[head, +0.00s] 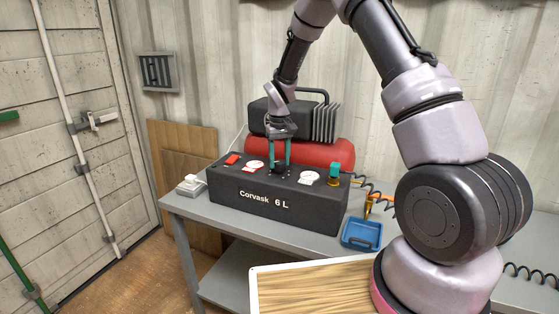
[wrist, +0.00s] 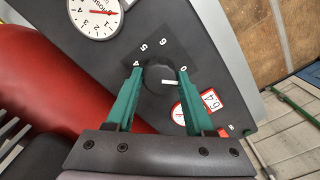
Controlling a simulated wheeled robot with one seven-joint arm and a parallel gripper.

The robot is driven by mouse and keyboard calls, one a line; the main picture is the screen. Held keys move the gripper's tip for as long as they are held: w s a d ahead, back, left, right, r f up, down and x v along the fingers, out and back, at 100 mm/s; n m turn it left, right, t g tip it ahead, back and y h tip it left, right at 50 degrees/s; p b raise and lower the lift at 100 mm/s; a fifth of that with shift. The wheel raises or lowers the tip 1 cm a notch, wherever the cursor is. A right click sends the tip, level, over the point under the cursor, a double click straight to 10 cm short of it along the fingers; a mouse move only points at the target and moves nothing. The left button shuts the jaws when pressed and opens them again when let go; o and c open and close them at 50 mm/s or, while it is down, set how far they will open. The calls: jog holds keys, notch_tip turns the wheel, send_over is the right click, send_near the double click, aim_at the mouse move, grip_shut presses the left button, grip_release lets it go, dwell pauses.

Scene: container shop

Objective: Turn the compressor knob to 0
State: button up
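The compressor (head: 275,200) is a dark box marked "Corvask 6 L" on a grey table, with a red tank behind it. Its round black knob (wrist: 155,75) shows in the wrist view, on a dark dial plate with 4, 5, 6 and 0 visible. The knob's white mark (wrist: 170,82) points right, a little below the 0 (wrist: 184,68); part of the scale is hidden. My gripper (head: 279,166) comes down from above. Its green fingers stand on both sides of the knob and appear to touch it.
White gauges (head: 310,178) sit beside the knob. A red switch (head: 232,159) and a green-topped fitting (head: 334,170) stand at the box's ends. A blue tray (head: 362,233) and a white block (head: 191,184) lie nearby on the table (head: 240,237).

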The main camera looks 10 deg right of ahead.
aim_at(279, 161)
jog(key=o, duration=0.3)
jog(key=shift+r, duration=0.1)
notch_tip(279, 161, up, 11)
jog(key=shift+f, duration=0.2)
dwell(0.3)
